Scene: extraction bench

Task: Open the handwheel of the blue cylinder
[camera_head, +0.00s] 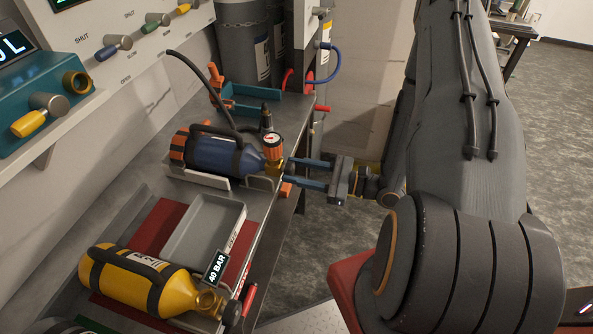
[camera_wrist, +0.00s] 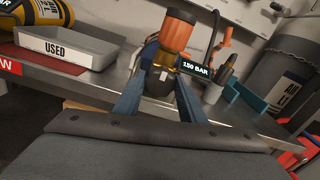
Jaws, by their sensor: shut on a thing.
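The blue cylinder (camera_head: 212,153) lies on its side in a cradle on the bench, with an orange collar at its left end. Its brass valve and orange gauge (camera_head: 272,146) are at the right end; the gauge also shows in the wrist view (camera_wrist: 178,32). My gripper (camera_head: 290,172) reaches in from the right at the valve end. In the wrist view its two blue fingers are on either side of the dark handwheel (camera_wrist: 162,82), shut on it. The handwheel is mostly hidden by the fingers in the head view.
A yellow cylinder (camera_head: 135,281) lies at the front of the bench. A grey tray (camera_head: 202,229), marked USED in the wrist view, sits between the cylinders. A black hose (camera_head: 189,62) runs behind the blue cylinder. A teal holder (camera_head: 255,106) and grey tanks (camera_head: 240,45) stand beyond.

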